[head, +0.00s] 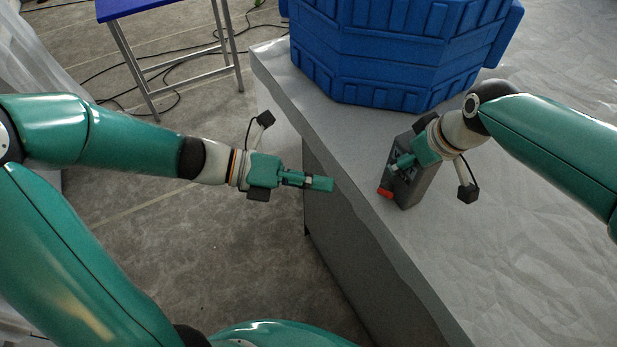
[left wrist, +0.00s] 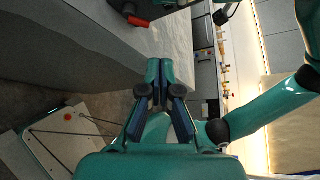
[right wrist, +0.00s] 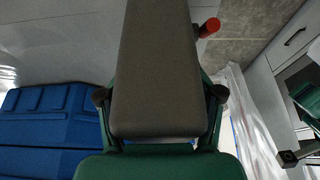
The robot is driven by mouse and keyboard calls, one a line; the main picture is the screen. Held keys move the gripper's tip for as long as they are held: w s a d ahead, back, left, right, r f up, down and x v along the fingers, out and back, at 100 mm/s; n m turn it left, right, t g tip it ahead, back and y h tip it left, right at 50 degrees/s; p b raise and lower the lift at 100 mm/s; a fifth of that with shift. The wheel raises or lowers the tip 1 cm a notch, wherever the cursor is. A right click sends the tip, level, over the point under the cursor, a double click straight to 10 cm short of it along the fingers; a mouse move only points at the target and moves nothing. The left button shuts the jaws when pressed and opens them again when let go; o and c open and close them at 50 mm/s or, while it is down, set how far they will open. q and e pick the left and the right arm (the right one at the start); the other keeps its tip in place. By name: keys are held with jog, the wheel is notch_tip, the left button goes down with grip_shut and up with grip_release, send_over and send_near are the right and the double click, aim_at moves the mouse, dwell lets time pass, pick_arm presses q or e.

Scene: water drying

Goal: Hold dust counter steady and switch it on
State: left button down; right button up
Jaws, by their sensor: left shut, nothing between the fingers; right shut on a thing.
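The dust counter (head: 411,182) is a dark grey box with a red part (head: 385,192) at its front left corner. It stands on the grey table near the edge. My right gripper (head: 402,163) is shut on it from above; in the right wrist view the grey body (right wrist: 158,70) fills the space between the fingers, and the red part (right wrist: 209,27) sticks out at its side. My left gripper (head: 322,183) is shut and empty, left of the counter and beyond the table edge. In the left wrist view its fingertips (left wrist: 160,68) are together, with the red part (left wrist: 138,21) beyond them.
A large blue ribbed container (head: 385,50) stands on the table (head: 520,200) behind the counter. A blue-topped stand (head: 140,8) is at the back left on the floor, with cables around it. The tabletop right of the counter is clear.

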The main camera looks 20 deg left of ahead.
jog(key=shift+f, duration=0.1)
dwell(0.3)
jog(key=o, duration=1.3)
jog(key=shift+o, duration=0.9)
